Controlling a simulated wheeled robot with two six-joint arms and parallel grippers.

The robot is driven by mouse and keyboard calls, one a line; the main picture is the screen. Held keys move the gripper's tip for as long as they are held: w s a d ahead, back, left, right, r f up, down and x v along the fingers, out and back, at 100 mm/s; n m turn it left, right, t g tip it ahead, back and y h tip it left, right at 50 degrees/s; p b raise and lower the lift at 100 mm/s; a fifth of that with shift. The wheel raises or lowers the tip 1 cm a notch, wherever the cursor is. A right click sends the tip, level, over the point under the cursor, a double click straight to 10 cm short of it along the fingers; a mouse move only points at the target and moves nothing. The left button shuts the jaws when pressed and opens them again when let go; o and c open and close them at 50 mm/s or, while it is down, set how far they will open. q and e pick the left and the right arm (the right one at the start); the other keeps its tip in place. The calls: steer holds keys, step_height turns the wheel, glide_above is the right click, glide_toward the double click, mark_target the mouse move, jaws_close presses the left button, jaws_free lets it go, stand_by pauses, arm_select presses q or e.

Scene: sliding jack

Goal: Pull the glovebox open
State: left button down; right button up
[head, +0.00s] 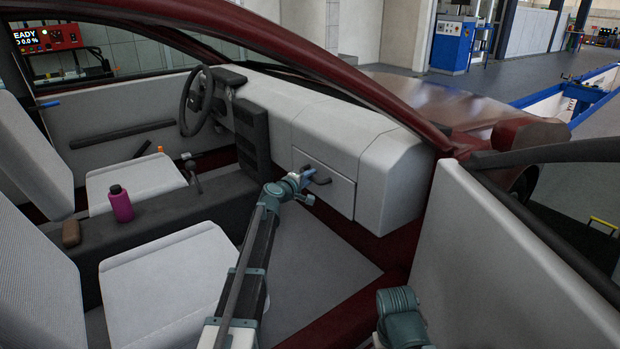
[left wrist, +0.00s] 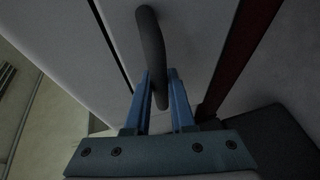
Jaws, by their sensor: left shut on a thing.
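The glovebox (head: 335,194) is a light grey panel in the dashboard on the passenger side, and its face looks flush with the dashboard. A dark bar handle (head: 320,181) sits on its face. My left gripper (head: 309,175) reaches in to the handle. In the left wrist view, the blue fingers of my left gripper (left wrist: 161,92) stand on both sides of the dark handle (left wrist: 150,45) and are shut on it. The right gripper is not in view; only part of my right arm shows at the bottom.
The open car door (head: 490,260) stands at the right. The passenger seat (head: 165,285) and the centre console (head: 150,225) with a pink bottle (head: 120,203) lie to the left. The steering wheel (head: 195,101) is farther back. The floor below the glovebox (head: 310,255) is clear.

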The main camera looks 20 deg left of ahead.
arm_select(q)
steer(key=shift+s, duration=0.1)
stand_by(0.7)
steer(key=s+a, duration=1.4)
steer(key=s, duration=0.4)
steer(key=shift+a, duration=0.1)
steer(key=c, duration=0.8)
jaws_free()
steer(key=shift+o, duration=0.2)
steer(key=shift+s, duration=0.1)
steer(key=p+v, duration=0.2)
steer(key=v, duration=1.1)
steer(key=shift+s+a, duration=0.2)
steer(key=shift+s, duration=0.2)
